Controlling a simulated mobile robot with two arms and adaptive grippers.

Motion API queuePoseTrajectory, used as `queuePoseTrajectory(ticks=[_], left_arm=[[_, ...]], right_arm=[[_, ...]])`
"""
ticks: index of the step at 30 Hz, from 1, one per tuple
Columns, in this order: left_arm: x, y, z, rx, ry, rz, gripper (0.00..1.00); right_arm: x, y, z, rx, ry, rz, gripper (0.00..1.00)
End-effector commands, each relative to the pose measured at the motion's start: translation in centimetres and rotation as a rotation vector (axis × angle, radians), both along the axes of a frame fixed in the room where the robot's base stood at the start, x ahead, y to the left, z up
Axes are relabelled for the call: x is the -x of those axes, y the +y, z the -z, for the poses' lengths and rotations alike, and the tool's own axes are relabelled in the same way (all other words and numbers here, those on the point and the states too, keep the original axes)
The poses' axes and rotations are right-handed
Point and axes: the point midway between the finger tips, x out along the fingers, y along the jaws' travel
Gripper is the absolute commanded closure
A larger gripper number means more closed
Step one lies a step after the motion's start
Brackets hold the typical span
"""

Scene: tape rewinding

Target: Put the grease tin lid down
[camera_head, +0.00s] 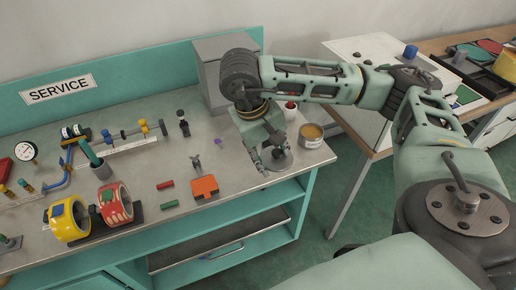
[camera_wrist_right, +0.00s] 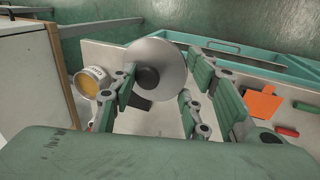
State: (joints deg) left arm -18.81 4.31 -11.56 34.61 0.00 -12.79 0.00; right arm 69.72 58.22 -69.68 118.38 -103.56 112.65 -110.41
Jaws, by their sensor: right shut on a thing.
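The grease tin lid (camera_head: 281,162) is a grey round disc at my right gripper (camera_head: 274,160), over the bench near its right front corner. My right gripper is shut on the lid. In the right wrist view the lid (camera_wrist_right: 172,61) shows as a pale disc with a dark round centre, by the fingers (camera_wrist_right: 158,92). I cannot tell whether the lid touches the bench. The grease tin (camera_head: 311,135) stands open with amber grease, right of the gripper; it also shows in the right wrist view (camera_wrist_right: 90,82). My left gripper is not in view.
An orange block (camera_head: 205,187) and red and green sticks (camera_head: 165,185) lie left of the gripper. A grey cabinet (camera_head: 209,78) stands behind it. The bench (camera_head: 232,178) is bare between the orange block and the lid. A red-and-white container (camera_head: 290,110) stands behind the tin.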

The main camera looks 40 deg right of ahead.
Motion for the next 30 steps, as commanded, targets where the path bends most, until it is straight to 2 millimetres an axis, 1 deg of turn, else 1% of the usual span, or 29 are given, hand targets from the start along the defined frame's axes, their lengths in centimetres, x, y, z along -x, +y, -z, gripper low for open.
queuePoseTrajectory(ticks=[1, 3, 5, 7, 9, 11, 15, 18, 21, 25, 28, 30], left_arm=[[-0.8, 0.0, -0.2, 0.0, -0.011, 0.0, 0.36], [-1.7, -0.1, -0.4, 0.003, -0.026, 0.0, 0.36], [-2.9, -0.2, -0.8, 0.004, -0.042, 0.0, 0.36], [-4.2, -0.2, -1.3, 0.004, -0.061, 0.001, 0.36], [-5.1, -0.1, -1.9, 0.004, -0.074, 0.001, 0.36], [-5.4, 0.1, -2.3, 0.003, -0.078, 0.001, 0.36], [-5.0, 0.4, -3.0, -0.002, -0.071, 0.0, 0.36], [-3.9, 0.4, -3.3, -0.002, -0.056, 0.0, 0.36], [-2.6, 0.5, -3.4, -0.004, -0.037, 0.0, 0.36], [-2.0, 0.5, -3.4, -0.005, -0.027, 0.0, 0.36], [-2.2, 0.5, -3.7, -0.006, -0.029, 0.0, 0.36], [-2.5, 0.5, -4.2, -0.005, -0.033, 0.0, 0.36]], right_arm=[[-0.1, -1.1, -0.1, 0.004, 0.002, 0.019, 0.75], [-0.5, -1.8, 0.0, 0.007, 0.003, 0.029, 0.75], [-1.2, -1.9, 0.3, 0.008, 0.004, 0.034, 0.75], [-2.5, -1.7, 1.0, 0.008, 0.003, 0.032, 0.75], [-4.1, -1.5, 1.9, 0.008, 0.004, 0.032, 0.75], [-5.4, -1.3, 2.7, 0.009, 0.005, 0.032, 0.75], [-8.4, -0.9, 4.5, 0.008, 0.004, 0.033, 0.75], [-10.0, -0.7, 5.5, 0.009, 0.004, 0.032, 0.75], [-11.1, -0.6, 6.3, 0.01, 0.002, 0.031, 0.75], [-11.6, -0.5, 6.7, 0.01, 0.003, 0.03, 0.75], [-11.7, -0.5, 7.4, 0.01, 0.004, 0.031, 0.75], [-11.6, -0.5, 8.2, 0.011, 0.007, 0.03, 0.75]])
